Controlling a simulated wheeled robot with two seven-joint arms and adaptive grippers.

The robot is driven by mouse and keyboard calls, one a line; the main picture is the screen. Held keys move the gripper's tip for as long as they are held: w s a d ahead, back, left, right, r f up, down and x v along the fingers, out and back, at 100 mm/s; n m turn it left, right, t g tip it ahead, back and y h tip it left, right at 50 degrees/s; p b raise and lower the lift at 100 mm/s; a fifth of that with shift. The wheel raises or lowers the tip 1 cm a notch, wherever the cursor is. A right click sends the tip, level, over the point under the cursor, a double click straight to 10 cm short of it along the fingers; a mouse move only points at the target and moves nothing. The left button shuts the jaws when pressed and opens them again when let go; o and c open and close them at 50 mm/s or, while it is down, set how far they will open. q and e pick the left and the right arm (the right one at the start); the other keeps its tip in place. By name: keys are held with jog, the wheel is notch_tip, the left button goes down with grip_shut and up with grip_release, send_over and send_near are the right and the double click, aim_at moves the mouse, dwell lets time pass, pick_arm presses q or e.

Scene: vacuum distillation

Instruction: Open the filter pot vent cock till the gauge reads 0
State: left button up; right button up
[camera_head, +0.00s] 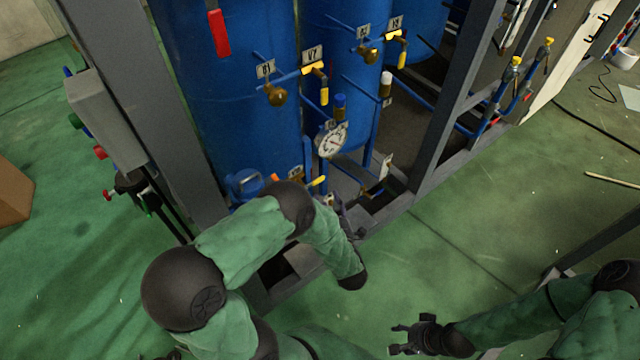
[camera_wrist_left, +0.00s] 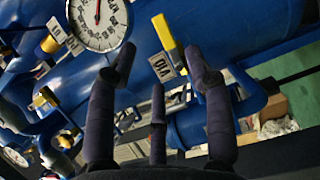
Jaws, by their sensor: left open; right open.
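The round white pressure gauge (camera_head: 332,140) is on the blue filter vessel's front in the head view. It also shows in the left wrist view (camera_wrist_left: 98,20), cut by the top edge; I cannot read its value surely. A yellow cock lever (camera_wrist_left: 163,32) with a white tag (camera_wrist_left: 160,68) is beyond my left fingertips, between them in the picture. Which cock is the filter pot vent I cannot tell. My left gripper (camera_wrist_left: 158,70) is open and empty; in the head view (camera_head: 340,207) my forearm partly hides it. My right gripper (camera_head: 398,340) is open and empty, low over the floor.
Tall blue tanks (camera_head: 235,90) stand in a grey steel frame (camera_head: 445,130). Several yellow-handled valves, such as the V7 valve (camera_head: 322,90), project from the pipes. The frame's lower rail lies near my left arm.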

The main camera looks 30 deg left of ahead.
aim_at(319, 181)
pick_arm(q)
jog(key=b+x, duration=0.2)
jog(key=x, duration=0.5)
jog(key=shift+f, duration=0.2)
jog(key=shift+w+a+r, duration=0.1)
jog(key=shift+w+a, duration=0.3)
jog(key=shift+w, duration=0.05)
grip_shut()
